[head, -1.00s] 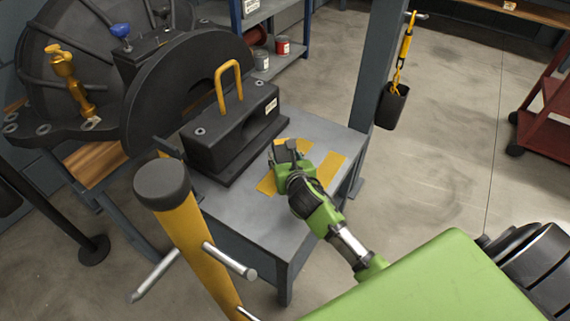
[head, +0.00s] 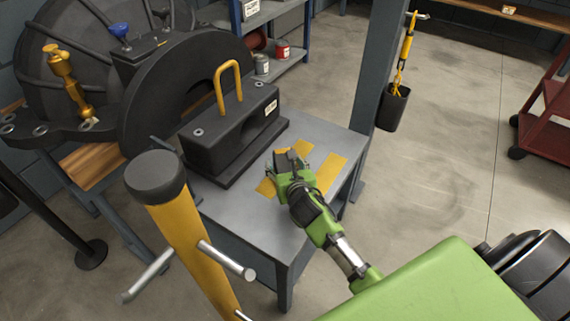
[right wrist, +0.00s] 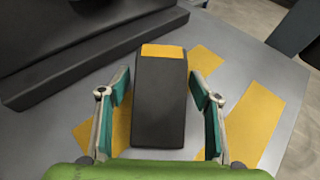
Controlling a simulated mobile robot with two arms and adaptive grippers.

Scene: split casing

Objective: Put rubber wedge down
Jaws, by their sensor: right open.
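The rubber wedge (right wrist: 159,100) is a dark block with a yellow band at its far end. In the right wrist view it lies on the grey table (right wrist: 285,75), over yellow marked strips. My right gripper (right wrist: 160,95) is open, with one teal-padded finger on each side of the wedge and a visible gap on both sides. In the head view my right gripper (head: 284,163) is low over the table and hides most of the wedge. My left gripper is not in view.
A black block with a yellow handle (head: 229,88) stands on the table (head: 245,215) left of the gripper. A yellow post with a dark cap (head: 155,178) rises in front. A blue-grey column (head: 378,80) stands behind the table's right side.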

